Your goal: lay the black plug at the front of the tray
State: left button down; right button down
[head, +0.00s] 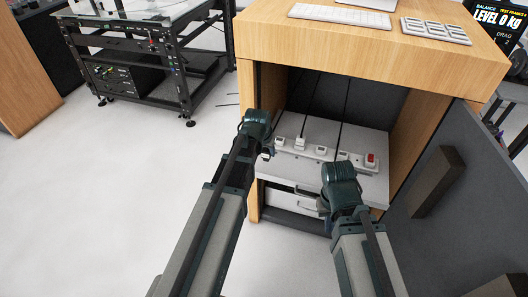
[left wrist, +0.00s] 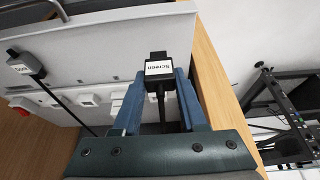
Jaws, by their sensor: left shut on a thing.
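My left gripper (head: 267,149) is at the left side of the desk's open compartment, by the left end of the tray. In the left wrist view, the left gripper (left wrist: 158,85) is shut on a black plug (left wrist: 157,56) with a white label reading "Screen". Its black cable runs back between the fingers. In the head view I cannot make out this plug.
A white power strip (head: 325,154) with several plugs and a red switch lies on the tray. Another labelled dark plug (left wrist: 22,65) shows in the left wrist view. The wooden desk side (head: 250,165) stands close by my left gripper.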

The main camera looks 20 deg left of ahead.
aim_at(265, 149)
pick_arm(q)
jog(key=shift+w, duration=0.35)
jog(key=shift+w+a+f+b, duration=0.25)
jog(key=shift+w+f+b, duration=0.05)
jog(key=shift+w, duration=0.25)
jog(key=shift+w+a+f+b, duration=0.25)
jog(key=shift+w+b, duration=0.05)
jog(key=shift+w, duration=0.2)
notch_tip(265, 149, down, 3)
jog(key=b, duration=0.2)
jog(key=shift+s+b, duration=0.15)
jog(key=shift+b, duration=0.25)
jog(key=shift+r, duration=0.2)
jog(key=shift+f, duration=0.1)
jog(key=c, duration=0.9)
grip_release()
jog(key=shift+f, duration=0.1)
jog(key=o, duration=0.5)
jog(key=shift+c, duration=0.2)
